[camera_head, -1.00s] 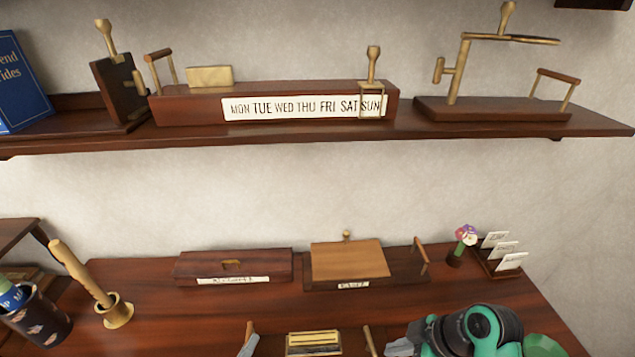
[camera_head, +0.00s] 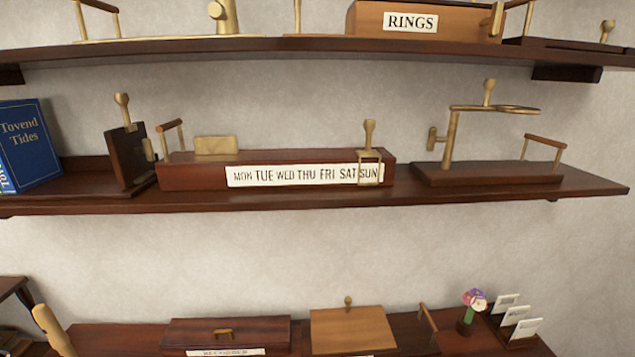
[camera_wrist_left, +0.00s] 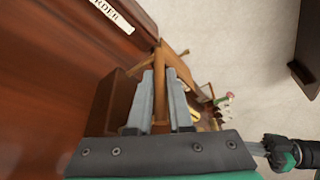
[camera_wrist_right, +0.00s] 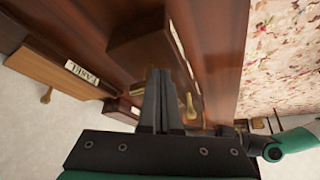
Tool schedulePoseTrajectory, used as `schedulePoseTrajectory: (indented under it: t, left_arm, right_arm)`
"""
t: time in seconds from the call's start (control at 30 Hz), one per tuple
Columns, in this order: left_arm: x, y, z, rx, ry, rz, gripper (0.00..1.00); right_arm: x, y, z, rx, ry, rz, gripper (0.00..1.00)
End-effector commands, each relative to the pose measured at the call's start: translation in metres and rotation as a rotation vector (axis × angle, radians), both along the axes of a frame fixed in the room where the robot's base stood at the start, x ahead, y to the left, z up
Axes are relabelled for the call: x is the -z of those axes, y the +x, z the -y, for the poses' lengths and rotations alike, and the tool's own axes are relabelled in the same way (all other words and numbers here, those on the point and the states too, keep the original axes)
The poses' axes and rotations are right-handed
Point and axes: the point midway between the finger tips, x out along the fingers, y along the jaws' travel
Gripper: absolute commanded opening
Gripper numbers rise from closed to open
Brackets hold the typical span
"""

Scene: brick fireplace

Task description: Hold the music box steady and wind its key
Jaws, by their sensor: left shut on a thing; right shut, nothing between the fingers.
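My left gripper (camera_wrist_left: 160,100) is shut on a wooden bar handle (camera_wrist_left: 165,60), which runs between its two grey fingers in the left wrist view. A dark wooden block (camera_wrist_left: 122,100) stands beside the fingers. In the right wrist view my right gripper (camera_wrist_right: 163,98) is shut and empty. A small brass knob or key (camera_wrist_right: 190,104) shows right beside the fingers. Which piece is the music box I cannot tell. Neither gripper shows in the head view.
The head view shows a wall shelf (camera_head: 420,198) with a weekday box (camera_head: 200,172), a brass stand (camera_head: 448,140) and a blue book (camera_head: 25,145). Below are a dark lidded box (camera_head: 225,333), a lighter wooden box (camera_head: 350,330), a flower pot (camera_head: 466,327) and cards (camera_head: 525,328).

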Motion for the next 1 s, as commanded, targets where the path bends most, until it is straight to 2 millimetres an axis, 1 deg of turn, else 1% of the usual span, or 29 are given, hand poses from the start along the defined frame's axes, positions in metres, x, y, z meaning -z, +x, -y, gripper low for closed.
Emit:
schedulePoseTrajectory:
  t: [0.2,0.4,0.5,0.57,0.7,0.8,0.9,1.0]
  left_arm:
    - [0.000,0.000,0.000,0.000,0.000,0.001,0.00]
    - [0.000,0.000,0.000,0.000,0.000,0.001,0.00]
    - [0.000,0.000,0.000,0.000,0.000,0.001,0.00]
    - [-0.001,0.000,0.000,0.000,0.000,0.000,0.00]
    - [0.000,0.000,0.000,0.000,0.000,0.000,0.00]
    - [0.000,0.000,0.000,0.000,0.000,0.000,0.00]
    - [0.000,0.000,0.000,-0.001,0.000,0.001,0.00]
    - [0.000,0.000,0.000,0.000,0.000,0.001,0.00]
  right_arm:
    - [0.000,-0.005,0.006,0.001,0.000,0.000,0.00]
    - [0.000,-0.005,0.006,0.000,0.000,0.000,0.00]
    - [0.004,-0.010,0.005,-0.008,0.004,-0.033,0.00]
    - [-0.005,-0.006,0.007,-0.013,0.006,-0.052,0.00]
    - [-0.044,0.016,0.018,-0.011,0.007,-0.041,0.00]
    - [-0.063,0.026,0.024,-0.005,0.003,-0.015,0.00]
    - [-0.070,0.030,0.026,0.000,0.000,-0.001,0.00]
    - [-0.069,0.030,0.027,0.000,0.001,-0.001,0.00]
